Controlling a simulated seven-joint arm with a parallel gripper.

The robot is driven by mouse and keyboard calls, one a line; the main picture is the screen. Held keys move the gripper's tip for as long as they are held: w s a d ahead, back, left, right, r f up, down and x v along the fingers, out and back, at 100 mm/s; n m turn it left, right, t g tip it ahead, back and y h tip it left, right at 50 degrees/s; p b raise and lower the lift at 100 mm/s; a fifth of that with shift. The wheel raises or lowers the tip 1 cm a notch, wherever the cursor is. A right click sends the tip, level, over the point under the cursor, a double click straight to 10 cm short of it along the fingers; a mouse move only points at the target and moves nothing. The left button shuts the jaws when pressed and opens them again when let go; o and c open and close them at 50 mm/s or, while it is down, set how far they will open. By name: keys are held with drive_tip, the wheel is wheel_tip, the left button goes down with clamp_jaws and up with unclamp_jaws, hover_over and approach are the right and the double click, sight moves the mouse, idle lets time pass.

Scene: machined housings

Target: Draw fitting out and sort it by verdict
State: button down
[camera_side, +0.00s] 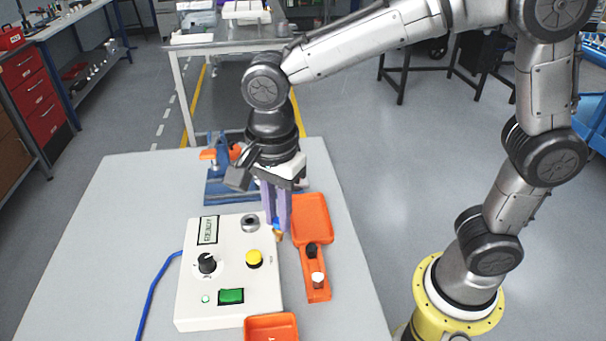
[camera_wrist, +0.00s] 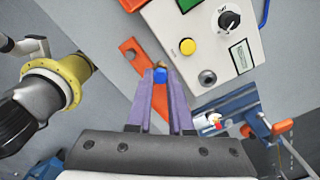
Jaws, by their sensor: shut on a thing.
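A small fitting with a blue body and a brass-coloured end (camera_side: 278,235) is held between the purple fingers of my gripper (camera_side: 277,221). In the wrist view the fitting (camera_wrist: 160,75) sits between the fingertips of my gripper (camera_wrist: 160,80), brass end outward. In the side view it hangs beside the right edge of the white test box (camera_side: 228,290), near the orange tray. The box has a grey round socket (camera_side: 250,223), a yellow button (camera_side: 254,259), a black knob (camera_side: 207,263), a green button and a display that I cannot read clearly.
An orange tray (camera_side: 311,207) with a narrow strip carrying a black and a white-topped piece lies right of the box. Another orange tray (camera_side: 270,328) is at the front edge. A blue vise (camera_wrist: 238,115) stands behind the box. The table's left side is mostly clear, except a blue cable.

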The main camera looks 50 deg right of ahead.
drive_tip(key=s+a+f+n, duration=0.45)
drive_tip(key=s+a, duration=0.25)
drive_tip(key=a, duration=0.3)
hover_over(277, 319)
drive_tip(key=s+a, duration=0.2)
drive_tip(key=shift+s+f, duration=0.15)
drive_tip(key=shift+f, duration=2.8)
drive_tip(key=c, duration=0.7)
unclamp_jaws()
drive_tip(key=shift+c, duration=0.2)
wheel_tip(277, 319, up, 14)
